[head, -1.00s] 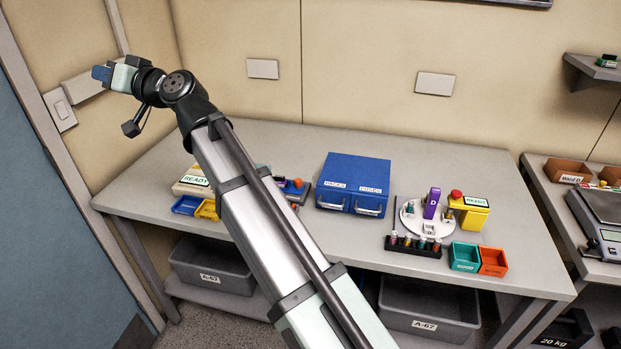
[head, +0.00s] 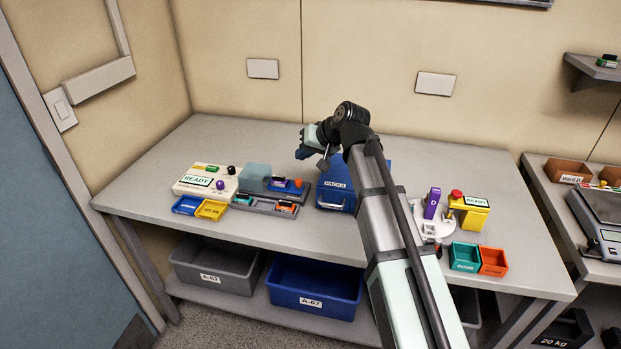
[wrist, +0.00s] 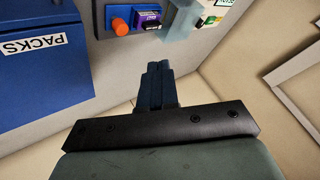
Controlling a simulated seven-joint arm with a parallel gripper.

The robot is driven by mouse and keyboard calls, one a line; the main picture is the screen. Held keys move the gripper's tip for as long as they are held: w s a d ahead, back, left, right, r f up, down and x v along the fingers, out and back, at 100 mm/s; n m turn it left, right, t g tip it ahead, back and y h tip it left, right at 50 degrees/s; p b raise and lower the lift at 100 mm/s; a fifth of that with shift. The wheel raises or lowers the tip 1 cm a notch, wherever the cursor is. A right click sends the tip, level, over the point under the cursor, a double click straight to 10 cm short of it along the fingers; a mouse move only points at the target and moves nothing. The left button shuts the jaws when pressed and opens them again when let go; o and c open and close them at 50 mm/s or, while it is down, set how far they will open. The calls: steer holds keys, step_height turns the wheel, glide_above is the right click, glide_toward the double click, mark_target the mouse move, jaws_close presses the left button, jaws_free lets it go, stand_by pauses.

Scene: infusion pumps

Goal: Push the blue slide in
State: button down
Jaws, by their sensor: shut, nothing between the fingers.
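The blue slide (head: 286,187) sits in the dark grey device left of the blue cabinet, next to a translucent grey-green housing (head: 255,178). It carries a purple block and an orange knob (head: 298,182). The wrist view shows the slide (wrist: 125,14) at the top, with its orange knob (wrist: 121,27). My gripper (head: 302,153) is above the table's rear, near the cabinet's upper left corner and apart from the slide. In the wrist view its fingers (wrist: 158,66) are together and empty.
The blue PACKS cabinet (head: 334,188) stands just right of the slide, partly behind my arm. A READY unit (head: 190,171) stands left, with blue and yellow bins before it. A grey tray (head: 245,207) with coloured pieces lies in front. The table's rear left is clear.

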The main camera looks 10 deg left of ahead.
mark_target(283, 178)
steer(key=shift+m+h, duration=0.5)
steer(key=shift+h, duration=0.3)
steer(key=d+f, duration=0.1)
steer(key=d, duration=0.1)
steer(key=d+f, duration=0.1)
steer(key=d, duration=0.1)
steer(key=w+d+f, duration=0.1)
steer(key=d, duration=0.1)
steer(key=shift+d+f, duration=0.1)
steer(key=shift+f, duration=0.15)
steer(key=x, duration=0.9)
steer(key=shift+f, duration=0.3)
steer(key=shift+a, duration=0.25)
steer(key=a, duration=0.8)
steer(key=shift+a, duration=0.35)
steer(key=shift+r, duration=0.1)
